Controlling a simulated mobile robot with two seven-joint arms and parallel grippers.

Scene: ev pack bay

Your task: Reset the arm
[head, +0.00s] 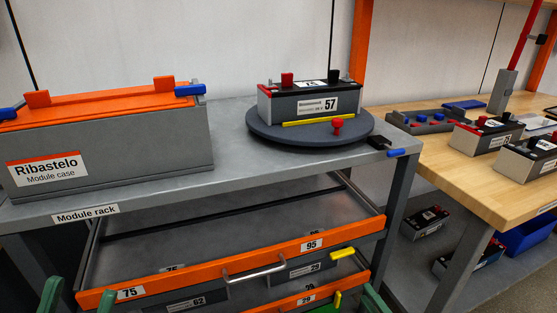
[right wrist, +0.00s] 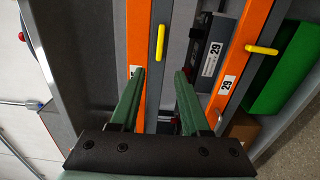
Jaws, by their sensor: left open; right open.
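My left gripper (head: 68,290) shows as green fingers at the bottom left edge of the head view, low in front of the module rack. It is open and nothing shows between its fingers. My right gripper (head: 362,297) is at the bottom of the head view, in front of the rack's lower drawers. The right wrist view shows the same gripper (right wrist: 161,74) with two green fingers spread apart and empty, pointing toward the orange drawer fronts (right wrist: 138,40). Most of both arms is outside the head view.
On the rack top are the Ribastelo case (head: 150,150) and module 57 (head: 310,102) on a round turntable (head: 270,131). A wooden bench (head: 440,165) with modules stands right. A green box (right wrist: 285,80) lies beside the drawers.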

